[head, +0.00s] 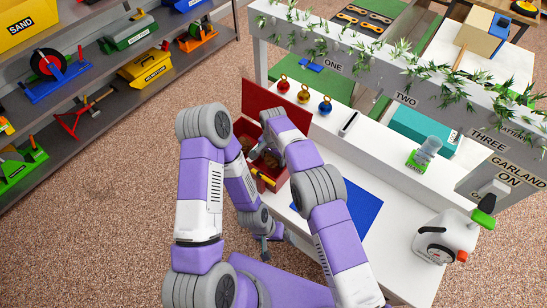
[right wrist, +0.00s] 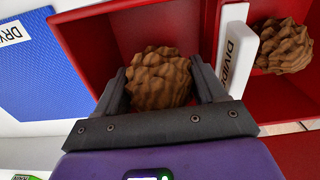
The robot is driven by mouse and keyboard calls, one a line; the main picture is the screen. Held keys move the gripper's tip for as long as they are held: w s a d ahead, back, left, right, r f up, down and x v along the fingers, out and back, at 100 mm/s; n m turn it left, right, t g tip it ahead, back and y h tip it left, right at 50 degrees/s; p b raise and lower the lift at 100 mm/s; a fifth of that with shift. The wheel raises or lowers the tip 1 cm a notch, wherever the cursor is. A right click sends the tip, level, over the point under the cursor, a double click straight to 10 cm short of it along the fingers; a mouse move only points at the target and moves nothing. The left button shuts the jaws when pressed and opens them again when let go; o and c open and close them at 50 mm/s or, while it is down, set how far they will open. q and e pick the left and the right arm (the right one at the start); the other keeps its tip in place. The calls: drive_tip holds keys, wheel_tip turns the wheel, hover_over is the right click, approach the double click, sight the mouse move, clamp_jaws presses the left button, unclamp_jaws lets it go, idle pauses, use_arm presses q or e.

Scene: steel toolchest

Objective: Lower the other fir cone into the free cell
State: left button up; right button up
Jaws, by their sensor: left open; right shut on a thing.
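The red box (head: 271,182) stands open on the white bench. In the right wrist view a white divider (right wrist: 236,65) splits the red box (right wrist: 84,40) into two cells. One brown fir cone (right wrist: 284,47) lies in the cell right of the divider. My right gripper (right wrist: 158,84) is shut on the other fir cone (right wrist: 158,72), over or in the left cell; I cannot tell whether this cone touches the floor. In the head view my right gripper (head: 263,154) is at the box, partly hidden by its arm. My left gripper (head: 265,243) is open and empty, below the box.
A blue mat (head: 362,208) lies right of the box; its label starts "DRY". The raised red lid (head: 262,101) stands behind the box. Three baubles (head: 304,95) stand beyond it. A white jug (head: 440,240) stands at the right. Shelves (head: 115,85) fill the left.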

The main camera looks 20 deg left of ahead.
sight(273, 170)
drive_tip(key=shift+f+b, duration=2)
drive_tip(key=shift+f, duration=0.5)
idle(1.2)
drive_tip(key=o, duration=1.1)
drive_tip(key=shift+r+p, duration=0.4)
drive_tip(key=shift+r, duration=3.45)
